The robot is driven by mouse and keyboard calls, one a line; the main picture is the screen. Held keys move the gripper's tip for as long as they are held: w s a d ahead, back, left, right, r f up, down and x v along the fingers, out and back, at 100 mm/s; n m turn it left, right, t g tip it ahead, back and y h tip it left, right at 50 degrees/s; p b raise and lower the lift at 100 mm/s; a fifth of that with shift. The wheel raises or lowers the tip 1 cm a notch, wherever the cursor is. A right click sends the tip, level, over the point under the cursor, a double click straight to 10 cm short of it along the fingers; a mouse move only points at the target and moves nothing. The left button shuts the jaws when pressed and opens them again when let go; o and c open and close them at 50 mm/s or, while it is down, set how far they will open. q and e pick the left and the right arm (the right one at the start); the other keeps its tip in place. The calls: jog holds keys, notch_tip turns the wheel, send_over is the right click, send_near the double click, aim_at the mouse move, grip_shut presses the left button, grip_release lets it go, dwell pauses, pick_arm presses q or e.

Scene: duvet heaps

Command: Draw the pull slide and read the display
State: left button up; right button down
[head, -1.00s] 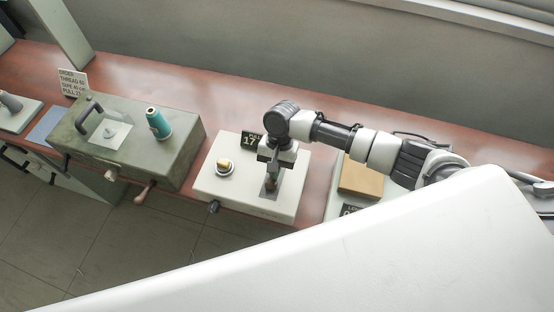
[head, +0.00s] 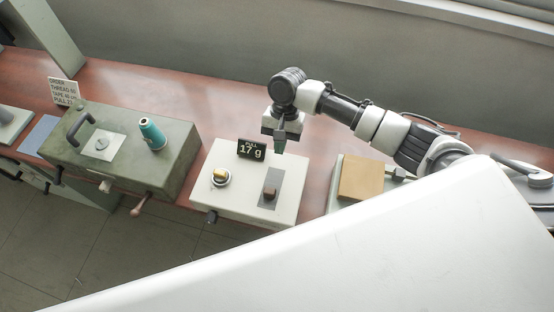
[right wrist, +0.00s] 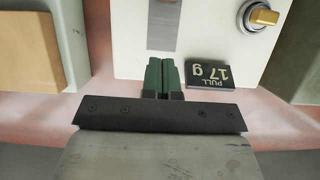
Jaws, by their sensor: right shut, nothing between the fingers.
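The white pull unit (head: 238,196) stands on the bench in the middle of the head view. Its small brown slide block (head: 269,193) sits on a grey strip on the top. The black display (head: 252,149) at its back edge reads "PULL 17 g"; it shows upside down in the right wrist view (right wrist: 210,74). My right gripper (head: 281,149) is shut and empty, above the unit's back edge and apart from the slide. Its green fingers (right wrist: 162,76) are together beside the display in the wrist view. My left gripper is not in view.
A green-grey box (head: 170,170) with a handle and a teal thread spool (head: 152,134) stands to the left. An order card (head: 64,91) behind it reads thread, tape and "PULL 21". A tan block (head: 361,178) lies right. A white panel covers the lower right.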

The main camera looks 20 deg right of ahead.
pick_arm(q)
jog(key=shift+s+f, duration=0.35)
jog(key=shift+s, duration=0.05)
pick_arm(e)
jog(key=v, duration=0.3)
